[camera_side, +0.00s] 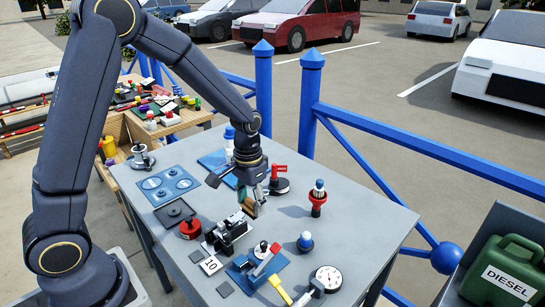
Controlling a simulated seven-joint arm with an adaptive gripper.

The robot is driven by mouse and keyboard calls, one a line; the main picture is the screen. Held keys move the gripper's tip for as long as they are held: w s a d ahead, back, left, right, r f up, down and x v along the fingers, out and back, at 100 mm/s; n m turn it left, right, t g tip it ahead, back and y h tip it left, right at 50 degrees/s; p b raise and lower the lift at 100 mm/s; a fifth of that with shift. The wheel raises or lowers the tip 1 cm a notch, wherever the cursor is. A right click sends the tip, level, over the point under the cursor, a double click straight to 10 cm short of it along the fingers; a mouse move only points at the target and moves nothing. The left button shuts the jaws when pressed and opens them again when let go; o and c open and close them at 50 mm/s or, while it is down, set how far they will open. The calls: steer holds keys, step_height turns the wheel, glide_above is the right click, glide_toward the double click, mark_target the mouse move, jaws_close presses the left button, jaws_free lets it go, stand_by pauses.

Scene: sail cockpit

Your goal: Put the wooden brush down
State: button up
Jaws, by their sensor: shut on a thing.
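My gripper (250,189) points down over the middle of the grey table (365,225). It is shut on the wooden brush (249,206), a small tan piece that shows below the fingers. Most of the brush is hidden by the gripper. It is held close above the table top, and I cannot tell if it touches.
A red-handled switch (279,173) stands just right of the gripper and a black device (228,230) just in front-left. A red-and-blue item (318,198), a gauge (328,278) and a red knob (190,227) stand around. Bare table shows at the right. Blue railing (309,100) runs behind.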

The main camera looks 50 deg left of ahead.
stand_by(0.3)
steer(key=shift+s+f+m, duration=0.15)
steer(key=shift+s+m, duration=0.15)
steer(key=shift+m, duration=0.6)
steer(key=s+a, duration=0.2)
steer(key=s+a+r, duration=0.1)
steer(key=s+a, duration=0.1)
steer(key=s, duration=0.1)
steer(key=shift+s+a+r, duration=0.15)
steer(key=shift+r, duration=0.05)
steer(key=s+a+r+n, duration=0.2)
steer(key=s+a+r, duration=0.1)
steer(key=s+a, duration=0.25)
steer(key=w+a+f, duration=0.1)
steer(key=w+f, duration=0.2)
steer(key=w, duration=0.1)
steer(key=w+a+f, duration=0.2)
steer(key=w+f, duration=0.1)
steer(key=w, duration=0.1)
steer(key=w+a+f, duration=0.1)
steer(key=w+f, duration=0.2)
steer(key=w, duration=0.1)
steer(key=shift+w+a, duration=0.25)
steer(key=shift+w, duration=0.05)
steer(key=shift+w+a+f, duration=0.1)
steer(key=shift+w+f, duration=0.25)
steer(key=shift+f, duration=0.1)
steer(key=shift+w+f, duration=0.15)
steer(key=shift+f, duration=1.5)
steer(key=shift+f, duration=0.1)
